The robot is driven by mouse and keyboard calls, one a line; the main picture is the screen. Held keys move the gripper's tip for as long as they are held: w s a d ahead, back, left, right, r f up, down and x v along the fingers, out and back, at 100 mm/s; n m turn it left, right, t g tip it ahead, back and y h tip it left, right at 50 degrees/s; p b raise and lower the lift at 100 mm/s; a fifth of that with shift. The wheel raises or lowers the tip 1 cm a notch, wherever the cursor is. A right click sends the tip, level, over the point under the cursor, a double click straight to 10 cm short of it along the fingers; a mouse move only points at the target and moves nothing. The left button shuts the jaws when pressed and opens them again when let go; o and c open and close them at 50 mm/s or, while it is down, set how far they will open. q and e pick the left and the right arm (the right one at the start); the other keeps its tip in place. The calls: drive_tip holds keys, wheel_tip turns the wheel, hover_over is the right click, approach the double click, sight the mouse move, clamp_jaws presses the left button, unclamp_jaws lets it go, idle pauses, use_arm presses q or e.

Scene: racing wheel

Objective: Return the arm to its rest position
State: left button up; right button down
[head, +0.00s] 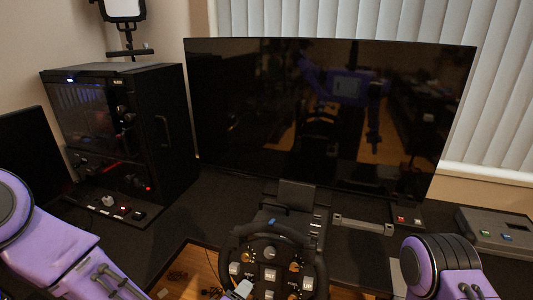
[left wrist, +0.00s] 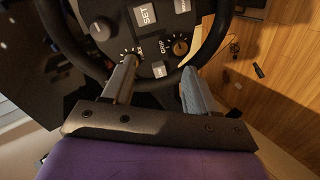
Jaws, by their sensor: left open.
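The racing wheel (head: 272,262) is black and round, with buttons and orange-ringed knobs on its hub. It stands at the bottom middle of the head view and at the top of the left wrist view (left wrist: 112,70). My left gripper (left wrist: 158,66) is open, its two grey fingers apart with nothing held between them. Its fingertips are at the wheel's lower rim and hub, near a knob; I cannot tell whether they touch. My left arm (head: 60,250) comes in from the lower left. My right arm (head: 440,262) shows at the lower right; its gripper is out of the frame.
A wide black monitor (head: 320,110) stands behind the wheel. A black box with lit controls (head: 125,130) stands at left. A grey button box (head: 497,230) lies at right. The dark desk (head: 190,215) has bare room left of the wheel. Wooden floor shows below.

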use_arm(q)
drive_tip(key=s+a+f+m+g+y, duration=0.1)
drive_tip(key=s+a+f+g+y, duration=0.15)
drive_tip(key=s+a+f, duration=0.4)
drive_tip(key=s+a+f+m+g+y, duration=0.1)
drive_tip(key=s+a+f+m+g, duration=0.2)
drive_tip(key=a+f, duration=0.65)
drive_tip(key=s+a+f+g+y, duration=0.1)
drive_tip(key=s+a+f, duration=0.2)
drive_tip(key=s, duration=0.3)
drive_tip(key=s+a+f+g+y, duration=0.1)
drive_tip(key=s+a+f+y, duration=0.1)
drive_tip(key=s+a+f, duration=0.2)
drive_tip(key=shift+s+a+g, duration=0.25)
drive_tip(key=shift+s+g, duration=0.1)
drive_tip(key=shift+s, duration=0.65)
